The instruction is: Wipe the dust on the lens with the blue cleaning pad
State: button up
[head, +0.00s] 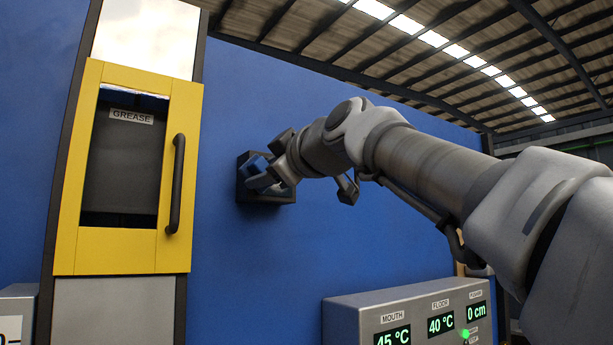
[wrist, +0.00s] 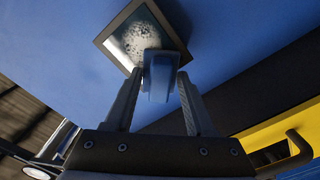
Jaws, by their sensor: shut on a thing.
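The lens (wrist: 140,38) is a dark-framed square glass on the blue wall, with pale speckled dust across much of its face in the wrist view. In the head view, its dark housing (head: 244,190) shows behind my gripper (head: 274,176). In the wrist view my gripper (wrist: 158,85) is shut on the blue cleaning pad (wrist: 160,74). The pad's far end overlaps the lens's lower edge in the picture; I cannot tell whether it touches the glass. The pad hides part of the lens.
A yellow-framed cabinet door (head: 180,100) labelled GREASE, with a dark vertical handle (head: 175,184), is left of the lens. A grey readout box (head: 350,305) with green displays stands below right. The blue wall (head: 230,265) around the lens is mostly clear.

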jog(key=shift+b+v, duration=1.3)
jog(key=shift+v, duration=1.65)
jog(key=b+v, duration=0.1)
jog(key=v, duration=0.2)
jog(key=shift+w+a, duration=0.1)
jog(key=p+x, duration=0.1)
jog(key=x, duration=0.5)
jog(key=shift+w+a+p, duration=0.2)
jog(key=shift+w+p, duration=0.05)
jog(key=shift+p, duration=0.05)
jog(key=shift+p+x, duration=0.35)
jog(key=shift+x, duration=0.65)
jog(key=shift+d, duration=0.1)
